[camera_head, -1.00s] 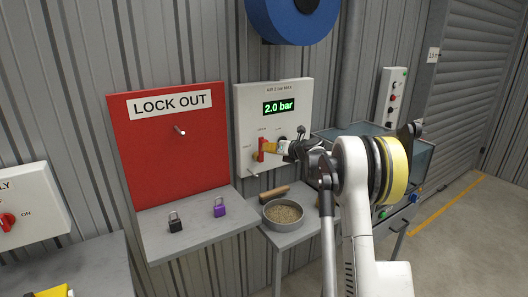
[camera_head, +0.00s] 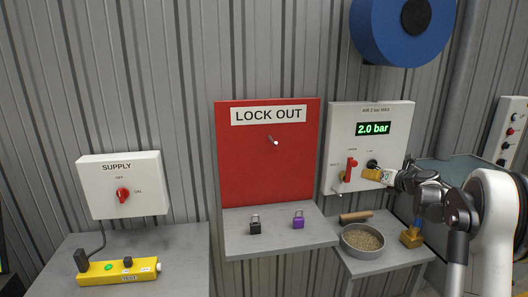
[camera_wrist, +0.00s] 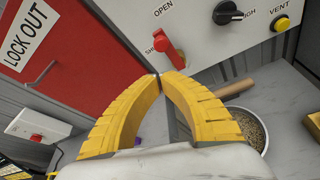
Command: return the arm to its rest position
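My gripper (camera_head: 370,174) is in front of the air panel (camera_head: 341,120), just right of its red lever (camera_head: 350,168). In the wrist view its yellow fingers (camera_wrist: 158,76) meet at the tips with nothing between them. The red lever also shows in the wrist view (camera_wrist: 166,48), beyond the fingertips and apart from them as far as I can tell. The panel's display (camera_head: 373,128) reads 2.0 bar. My white arm comes in from the lower right.
A red LOCK OUT board (camera_head: 245,160) has a black padlock (camera_head: 255,228) and a purple padlock (camera_head: 298,222) on its shelf. A grey bowl (camera_head: 350,250) of grain and a wooden roller (camera_head: 356,216) sit below the panel. A SUPPLY box (camera_head: 100,200) is left.

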